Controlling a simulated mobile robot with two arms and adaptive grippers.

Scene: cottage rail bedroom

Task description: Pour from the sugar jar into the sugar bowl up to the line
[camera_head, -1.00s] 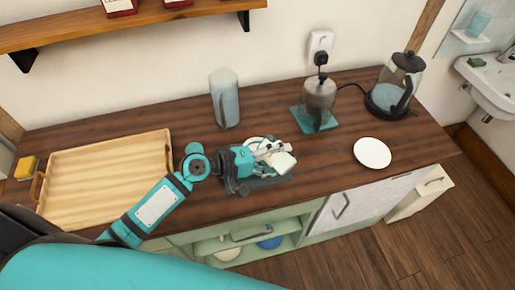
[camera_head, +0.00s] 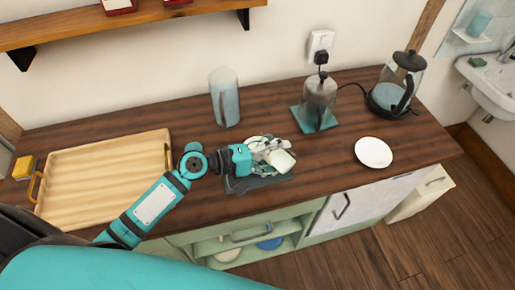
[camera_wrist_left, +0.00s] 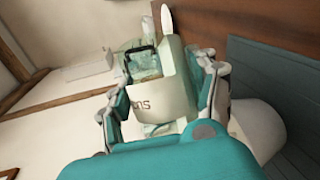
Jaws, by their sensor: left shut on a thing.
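The sugar jar (camera_head: 281,161), pale and off-white, is held in my left gripper (camera_head: 266,156) above the counter. The jar looks tilted; I cannot tell the exact angle or whether sugar is flowing. A white rounded thing (camera_wrist_left: 258,130), probably the sugar bowl, lies beyond the jar in the left wrist view. In the head view the jar and gripper mostly hide that spot, and no fill line shows. My right gripper is not in view.
A dark teal mat (camera_head: 245,185) lies under the gripper. A wooden tray (camera_head: 100,180) is at left, with a blue-grey canister (camera_head: 224,97) behind.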

